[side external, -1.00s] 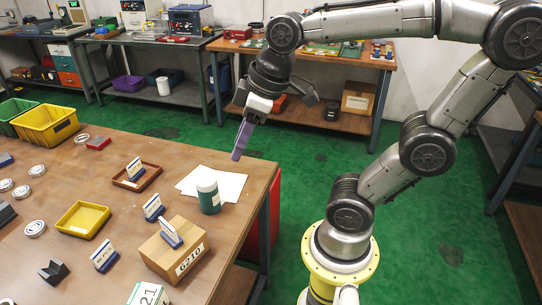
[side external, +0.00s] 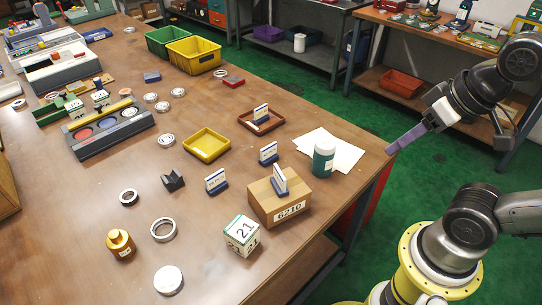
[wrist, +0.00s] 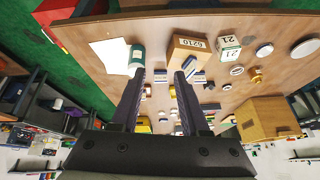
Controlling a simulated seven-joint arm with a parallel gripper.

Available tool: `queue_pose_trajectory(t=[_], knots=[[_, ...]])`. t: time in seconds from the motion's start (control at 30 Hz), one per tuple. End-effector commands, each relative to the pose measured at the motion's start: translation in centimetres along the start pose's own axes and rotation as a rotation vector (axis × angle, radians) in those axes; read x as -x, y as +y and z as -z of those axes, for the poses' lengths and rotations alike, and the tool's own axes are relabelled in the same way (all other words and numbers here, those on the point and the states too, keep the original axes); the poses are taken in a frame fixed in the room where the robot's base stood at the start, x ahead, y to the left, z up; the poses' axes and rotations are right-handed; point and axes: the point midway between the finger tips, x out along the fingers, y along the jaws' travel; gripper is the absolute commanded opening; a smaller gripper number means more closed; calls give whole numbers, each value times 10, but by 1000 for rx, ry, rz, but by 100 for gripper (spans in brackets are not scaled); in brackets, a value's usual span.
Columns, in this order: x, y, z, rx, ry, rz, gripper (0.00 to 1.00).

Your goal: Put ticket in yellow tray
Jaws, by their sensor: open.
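Several white-and-blue cards stand upright in dark blue bases, likely the tickets. One card (side external: 216,181) stands on the table, another (side external: 268,153) stands behind it, a third (side external: 280,180) is on the cardboard box, and one (side external: 261,115) is in a brown tray. The shallow yellow tray (side external: 206,145) lies left of the cards and looks empty. My gripper (side external: 391,149) is beyond the table's right edge, apart from all cards. In the wrist view my gripper (wrist: 160,73) is open, with nothing between its fingers.
A white cube (side external: 241,235) marked 21 is in front. Deeper yellow (side external: 193,55) and green bins are at the back, with rings across the table.

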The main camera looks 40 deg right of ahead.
Motion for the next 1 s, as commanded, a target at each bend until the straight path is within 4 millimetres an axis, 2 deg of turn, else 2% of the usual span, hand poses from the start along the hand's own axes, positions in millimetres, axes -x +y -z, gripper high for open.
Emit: queue_pose_trajectory(t=[0.2, 0.33, 0.47, 0.57, 0.77, 0.9, 1.0], knots=[[26, -19, 47, -324, -2, 61, 45], [29, -30, 83, -517, -50, 82, 45], [23, -39, 124, -711, -115, 91, 45], [8, -44, 159, -865, -176, 88, 45], [-40, -44, 222, -1143, -307, 60, 45], [-88, -37, 255, -1300, -395, 26, 45], [-129, -27, 272, -1393, -459, -3, 45]])
